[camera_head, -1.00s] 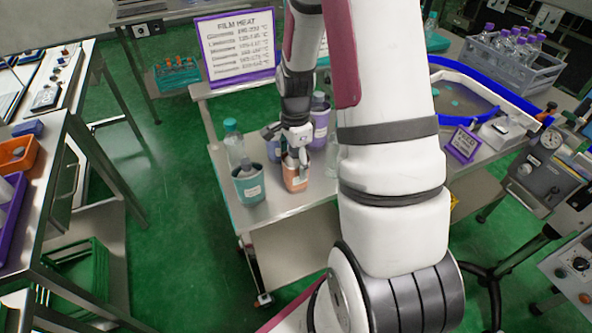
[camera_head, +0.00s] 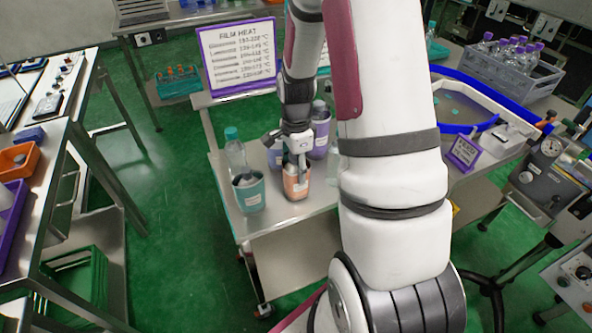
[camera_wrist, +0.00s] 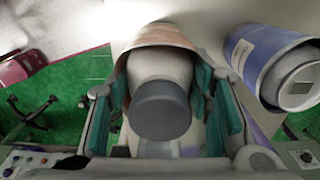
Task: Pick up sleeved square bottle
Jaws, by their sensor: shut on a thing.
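The bottle with a dark grey cap (camera_wrist: 162,108) and a pale, rounded shoulder shows in the middle of the wrist view. An orange sleeve (camera_wrist: 160,35) wraps its body. In the head view this orange-sleeved bottle (camera_head: 296,184) is at the cart's front edge, partly covered by my gripper (camera_head: 299,160). My gripper's teal-padded fingers (camera_wrist: 165,85) are on both sides of the bottle and shut on it. Whether its base touches the cart top cannot be told. The body's square shape is mostly hidden by sleeve and fingers.
A teal-sleeved bottle (camera_head: 249,193) stands close to the left, with a clear teal-capped bottle (camera_head: 235,155) behind it. A purple-sleeved bottle (camera_head: 320,132) stands behind right. A blue-sleeved bottle (camera_wrist: 270,60) is close by in the wrist view. A film-heat sign (camera_head: 238,55) stands at the back.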

